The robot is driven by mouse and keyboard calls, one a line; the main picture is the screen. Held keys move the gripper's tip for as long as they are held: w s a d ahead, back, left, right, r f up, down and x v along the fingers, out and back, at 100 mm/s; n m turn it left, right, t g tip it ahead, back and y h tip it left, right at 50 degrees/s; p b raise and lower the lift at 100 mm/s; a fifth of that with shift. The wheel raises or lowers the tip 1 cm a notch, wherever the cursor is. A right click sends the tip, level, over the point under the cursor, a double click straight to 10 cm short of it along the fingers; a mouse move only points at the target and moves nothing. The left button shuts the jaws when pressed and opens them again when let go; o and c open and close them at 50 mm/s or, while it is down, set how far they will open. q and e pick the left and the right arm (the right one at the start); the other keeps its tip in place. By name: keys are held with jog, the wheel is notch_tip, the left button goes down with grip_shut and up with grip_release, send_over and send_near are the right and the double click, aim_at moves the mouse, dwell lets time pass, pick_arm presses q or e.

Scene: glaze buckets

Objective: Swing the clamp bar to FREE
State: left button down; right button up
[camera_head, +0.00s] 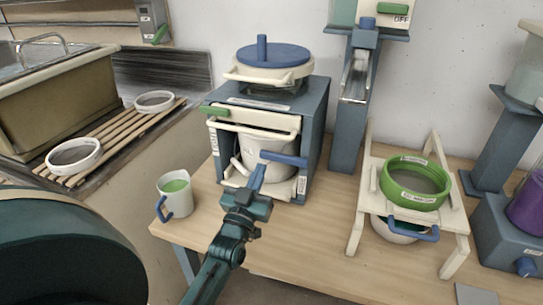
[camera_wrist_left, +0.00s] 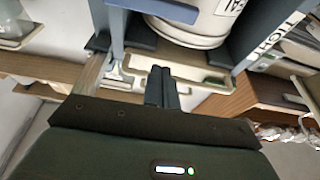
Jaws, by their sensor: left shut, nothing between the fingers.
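A blue-grey cabinet (camera_head: 318,125) stands on the wooden table with a white bucket (camera_head: 262,150) inside its open front. A cream bar (camera_head: 255,130) runs across the front above the bucket. A short blue bar (camera_head: 284,158) sits in front of the bucket on the right; it also shows at the top of the left wrist view (camera_wrist_left: 155,10). I cannot tell for certain which is the clamp bar, and no FREE mark is readable. My left gripper (camera_head: 257,174) is shut and empty, just below the blue bar's left end; its fingers (camera_wrist_left: 162,85) point toward the cabinet front.
A cream mug (camera_head: 178,196) with green contents stands left of the cabinet. A cream stand (camera_head: 453,190) with a green-ringed sieve (camera_head: 413,184) is on the right, a blue-handled bucket below it. A blue column (camera_head: 347,125) stands between. The table front in the middle is clear.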

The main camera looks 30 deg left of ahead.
pick_arm(q)
notch_tip(320, 180, up, 3)
jog(key=p, duration=0.2)
send_over(270, 157)
jog(key=s+d, duration=0.1)
jog(key=f, duration=0.2)
jog(key=shift+s+d+f+b, duration=0.1)
jog(key=shift+s+f+b, duration=0.1)
jog(key=shift+f+b, duration=0.15)
jog(key=shift+f, duration=0.6)
pick_arm(e)
jog(key=shift+w+d+r, duration=0.2)
jog(key=shift+d, duration=0.15)
jog(key=shift+a, duration=0.1)
jog(key=shift+s, duration=0.1)
